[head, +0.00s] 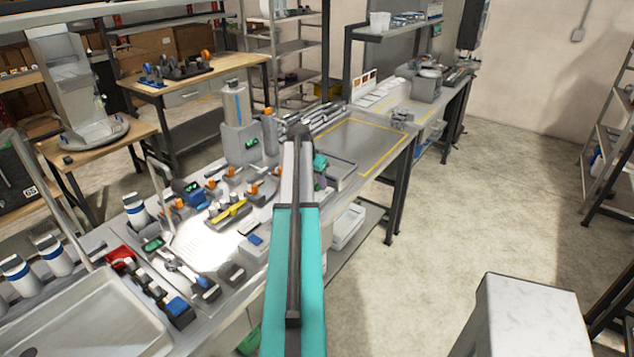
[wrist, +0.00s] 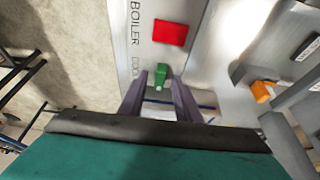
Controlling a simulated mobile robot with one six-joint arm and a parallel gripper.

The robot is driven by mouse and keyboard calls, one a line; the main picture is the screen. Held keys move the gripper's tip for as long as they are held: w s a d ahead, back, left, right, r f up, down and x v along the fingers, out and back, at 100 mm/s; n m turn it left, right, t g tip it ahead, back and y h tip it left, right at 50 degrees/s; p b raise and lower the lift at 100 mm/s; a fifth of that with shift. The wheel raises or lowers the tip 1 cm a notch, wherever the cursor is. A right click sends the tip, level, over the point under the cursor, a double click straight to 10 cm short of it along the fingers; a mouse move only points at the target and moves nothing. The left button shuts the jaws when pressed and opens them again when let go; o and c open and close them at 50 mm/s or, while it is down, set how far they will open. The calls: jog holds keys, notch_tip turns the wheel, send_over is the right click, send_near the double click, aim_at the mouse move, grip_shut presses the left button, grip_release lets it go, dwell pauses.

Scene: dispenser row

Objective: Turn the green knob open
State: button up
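The green knob (wrist: 163,71) is small and sits on a light grey panel lettered "BOILER" in the wrist view. My gripper (wrist: 157,79) is open, with its two dark fingers one on each side of the knob in the picture. I cannot tell whether the fingertips touch the knob or stop short of it. I cannot pick out this knob for sure there.
A red block (wrist: 170,33) is on the panel beyond the knob. An orange knob (wrist: 261,91) on a grey fitting is to the right. The workbench holds a yellow-handled fitting (head: 228,212) and a tall grey dispenser (head: 238,110). Open floor (head: 460,190) lies right of the bench.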

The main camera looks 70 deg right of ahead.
grip_shut()
